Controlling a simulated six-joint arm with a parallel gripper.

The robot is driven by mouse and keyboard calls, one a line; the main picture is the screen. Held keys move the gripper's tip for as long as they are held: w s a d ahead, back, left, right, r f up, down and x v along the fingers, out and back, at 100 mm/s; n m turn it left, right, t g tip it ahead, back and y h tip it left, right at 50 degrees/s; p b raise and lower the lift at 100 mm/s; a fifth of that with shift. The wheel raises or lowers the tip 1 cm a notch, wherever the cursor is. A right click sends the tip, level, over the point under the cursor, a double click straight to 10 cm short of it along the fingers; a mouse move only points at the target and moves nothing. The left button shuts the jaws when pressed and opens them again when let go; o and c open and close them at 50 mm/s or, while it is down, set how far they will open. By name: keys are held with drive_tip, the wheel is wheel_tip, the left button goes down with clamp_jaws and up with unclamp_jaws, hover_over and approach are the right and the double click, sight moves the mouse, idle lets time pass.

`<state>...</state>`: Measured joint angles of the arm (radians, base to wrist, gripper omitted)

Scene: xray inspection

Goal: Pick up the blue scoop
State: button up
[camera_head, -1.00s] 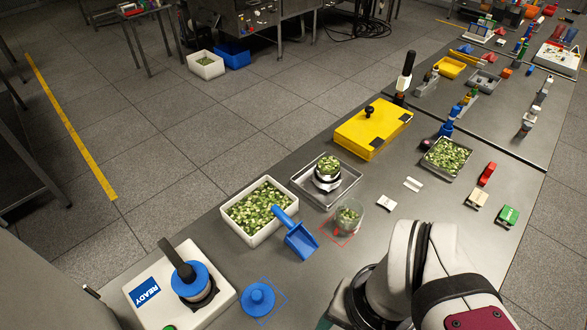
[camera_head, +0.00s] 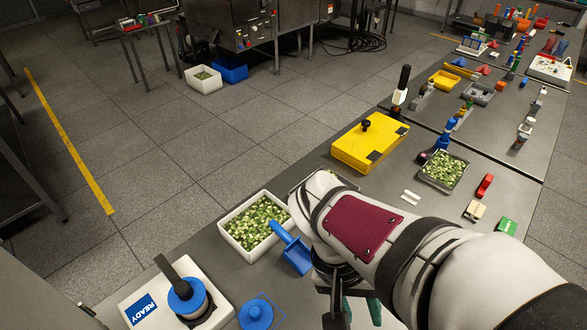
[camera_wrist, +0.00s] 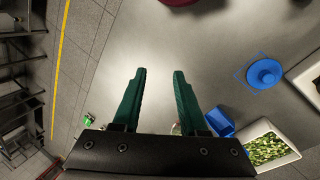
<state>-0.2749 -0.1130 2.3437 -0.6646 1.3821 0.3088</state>
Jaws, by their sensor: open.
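The blue scoop (camera_head: 293,254) lies at the right end of the white tub (camera_head: 233,243) of green and white pieces, its handle angled up to the tub's rim. In the wrist view, the scoop (camera_wrist: 221,122) shows to the right of my gripper, partly cut off by the gripper's mount. My gripper (camera_wrist: 158,72) has dark green fingers that are spread apart with nothing between them. In the head view, my arm reaches in from the lower right and mostly hides my gripper, low and to the right of the scoop.
A blue knobbed lid (camera_head: 256,315) lies on the table in front of the tub. A white READY device (camera_head: 150,300) with a blue-topped part stands left of it. A yellow box (camera_head: 368,143) with a black knob stands behind. My arm hides the middle of the table.

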drive_tip(key=w+a+f+n+t+h, duration=0.1)
drive_tip(key=w+f+n+h, duration=0.15)
drive_tip(key=w, duration=0.45)
drive_tip(key=n+t+h, duration=0.3)
drive_tip(key=n+t, duration=0.4)
drive_tip(key=t, duration=0.3)
approach(290, 245)
drive_tip(key=w, duration=0.2)
drive_tip(key=w+f, duration=0.1)
drive_tip(key=w, duration=0.1)
drive_tip(key=shift+d, duration=0.1)
drive_tip(key=x, duration=1)
drive_tip(key=shift+d+f, duration=0.3)
drive_tip(key=shift+f, duration=0.1)
drive_tip(key=shift+w+d+f, duration=0.1)
drive_tip(key=shift+w+d, duration=0.05)
drive_tip(key=shift+w, duration=0.05)
clamp_jaws()
